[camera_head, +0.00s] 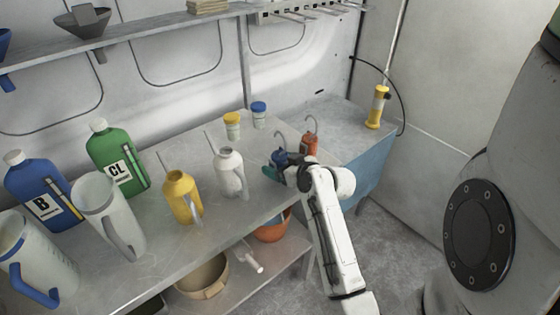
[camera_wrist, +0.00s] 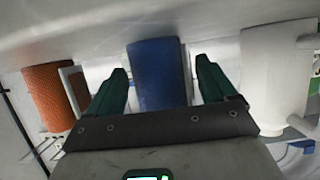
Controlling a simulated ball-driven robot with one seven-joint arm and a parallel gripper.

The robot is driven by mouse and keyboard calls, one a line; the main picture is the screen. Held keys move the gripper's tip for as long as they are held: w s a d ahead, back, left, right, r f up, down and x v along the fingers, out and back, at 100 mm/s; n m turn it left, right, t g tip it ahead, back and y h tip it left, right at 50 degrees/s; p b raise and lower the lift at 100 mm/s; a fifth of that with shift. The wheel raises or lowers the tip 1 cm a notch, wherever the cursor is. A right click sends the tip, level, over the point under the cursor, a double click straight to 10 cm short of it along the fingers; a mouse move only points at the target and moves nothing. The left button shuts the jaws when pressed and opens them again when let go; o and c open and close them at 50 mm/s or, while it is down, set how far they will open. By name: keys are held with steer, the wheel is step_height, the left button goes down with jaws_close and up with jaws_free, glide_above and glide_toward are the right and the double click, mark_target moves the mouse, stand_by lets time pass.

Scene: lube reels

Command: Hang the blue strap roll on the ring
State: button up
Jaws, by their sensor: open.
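A blue cylindrical object (camera_head: 279,157), the only blue piece at my gripper, stands near the right end of the metal bench. A thin curved grey hook or spout rises above it. I cannot tell for sure that it is a strap roll. In the wrist view the blue cylinder (camera_wrist: 157,72) lies between the green fingers of my gripper (camera_wrist: 162,82), with a gap on each side. In the head view my gripper (camera_head: 273,171) is at the blue object and partly hides it. My gripper is open. I cannot make out a ring in either view.
An orange-red cylinder (camera_head: 309,143) with a similar hook stands just right of the blue one. A white can (camera_head: 229,172) and a yellow can (camera_head: 182,197) stand to its left. Two small jars (camera_head: 259,113) are behind. A pegged rack (camera_head: 300,12) hangs above.

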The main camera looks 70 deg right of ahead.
steer(key=shift+w+d+f, duration=0.1)
steer(key=shift+w+d, duration=0.05)
steer(key=shift+w, duration=0.05)
steer(key=shift+c, duration=0.2)
steer(key=c, duration=1.1)
steer(key=shift+c, duration=0.2)
